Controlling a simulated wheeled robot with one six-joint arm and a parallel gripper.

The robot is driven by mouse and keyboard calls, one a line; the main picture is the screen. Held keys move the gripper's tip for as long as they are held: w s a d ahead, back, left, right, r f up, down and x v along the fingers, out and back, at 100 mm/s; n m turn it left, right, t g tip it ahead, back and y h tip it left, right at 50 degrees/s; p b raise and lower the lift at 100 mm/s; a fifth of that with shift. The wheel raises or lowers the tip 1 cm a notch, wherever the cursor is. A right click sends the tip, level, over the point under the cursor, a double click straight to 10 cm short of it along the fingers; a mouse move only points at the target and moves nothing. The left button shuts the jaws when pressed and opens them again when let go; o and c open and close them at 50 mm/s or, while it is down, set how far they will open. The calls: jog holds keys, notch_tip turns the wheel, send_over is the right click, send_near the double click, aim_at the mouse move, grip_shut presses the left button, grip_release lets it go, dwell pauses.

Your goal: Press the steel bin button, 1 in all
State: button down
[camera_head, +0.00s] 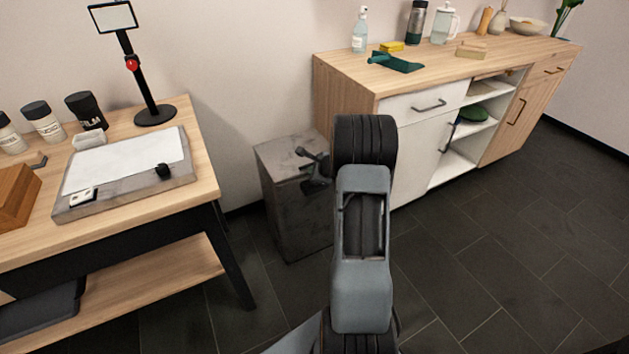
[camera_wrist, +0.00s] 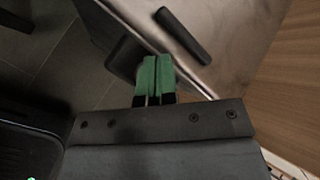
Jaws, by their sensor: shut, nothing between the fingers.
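The steel bin (camera_head: 288,218) is a grey, scuffed box standing on the floor between the table and the cabinet. In the wrist view its top (camera_wrist: 235,30) bears a dark bar or slot (camera_wrist: 184,36). A dark rounded pad (camera_wrist: 127,58) sits at the bin's front edge and looks like the button, partly hidden by my fingers. My gripper (camera_head: 314,166) is over the bin's front edge. In the wrist view its green fingertips (camera_wrist: 155,72) are shut together, empty, overlapping the pad. I cannot tell whether they touch it.
A wooden table (camera_head: 120,225) with a tray, jars and a stand is at the left. A wood and white cabinet (camera_head: 330,85) with bottles and a green cloth is close behind the bin at the right. Dark tiled floor (camera_head: 540,230) is clear at the right.

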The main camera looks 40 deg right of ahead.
jog(key=shift+f+b, duration=0.95)
jog(key=shift+b, duration=0.15)
dwell(0.7)
jog(key=shift+r, duration=0.1)
dwell(0.4)
jog(key=shift+r+p, duration=0.75)
jog(key=shift+r, duration=0.15)
notch_tip(320, 180, up, 5)
jog(key=p, duration=0.4)
dwell(0.7)
